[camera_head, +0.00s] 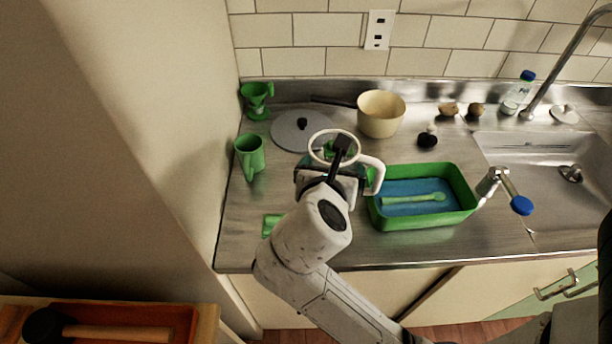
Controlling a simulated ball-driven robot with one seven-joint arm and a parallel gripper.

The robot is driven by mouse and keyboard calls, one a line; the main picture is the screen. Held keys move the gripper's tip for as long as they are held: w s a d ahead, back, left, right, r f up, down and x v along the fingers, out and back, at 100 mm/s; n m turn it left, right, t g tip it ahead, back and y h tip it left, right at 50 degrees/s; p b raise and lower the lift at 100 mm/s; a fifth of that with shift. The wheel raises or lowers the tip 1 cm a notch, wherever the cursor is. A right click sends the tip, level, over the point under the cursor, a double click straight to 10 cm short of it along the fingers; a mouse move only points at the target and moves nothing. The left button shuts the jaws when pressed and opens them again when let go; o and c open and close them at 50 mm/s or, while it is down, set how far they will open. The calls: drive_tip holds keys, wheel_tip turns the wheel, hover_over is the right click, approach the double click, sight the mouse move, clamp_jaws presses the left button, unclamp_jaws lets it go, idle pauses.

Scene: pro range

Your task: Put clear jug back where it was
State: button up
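The clear jug (314,147) shows as a pale ring-shaped rim with a white handle on its right, near the middle of the view. Its see-through body is hard to make out, and green shows through it. My gripper (344,146) is at the jug's near side, with its dark fingers close together across the rim; it looks shut on the jug wall. The fingertips partly cover the rim. I cannot tell whether the jug's base touches the steel counter (245,218).
A green tray (425,219) with a blue bottom holds a pale green spoon-like tool, right of the jug. Green cups (250,155) stand left. The sink (545,185) is right. The counter's front left is mostly clear.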

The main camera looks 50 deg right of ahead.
drive_tip(key=w, duration=0.1)
drive_tip(key=w+d+f, duration=0.1)
drive_tip(key=w, duration=0.1)
drive_tip(key=shift+w+d+f, duration=0.25)
drive_tip(key=shift+w+f, duration=0.05)
drive_tip(key=shift+f, duration=0.05)
drive_tip(key=shift+w+d+f, duration=0.25)
drive_tip(key=shift+w+f, duration=0.45)
drive_tip(key=shift+f, duration=0.75)
drive_tip(key=shift+w+d+f, duration=0.3)
drive_tip(key=shift+w+f, duration=0.35)
drive_tip(key=shift+f, duration=0.85)
drive_tip(key=shift+w+d+f, duration=0.25)
drive_tip(key=shift+w+f, duration=0.45)
drive_tip(key=shift+f, duration=0.75)
drive_tip(key=shift+f, duration=0.1)
drive_tip(key=o, duration=1.2)
drive_tip(key=shift+a+r, duration=0.1)
drive_tip(key=shift+r, duration=0.1)
drive_tip(key=v, duration=1.1)
drive_tip(key=shift+s+a+r, duration=0.1)
drive_tip(key=shift+s+a, duration=0.1)
drive_tip(key=shift+a, duration=0.15)
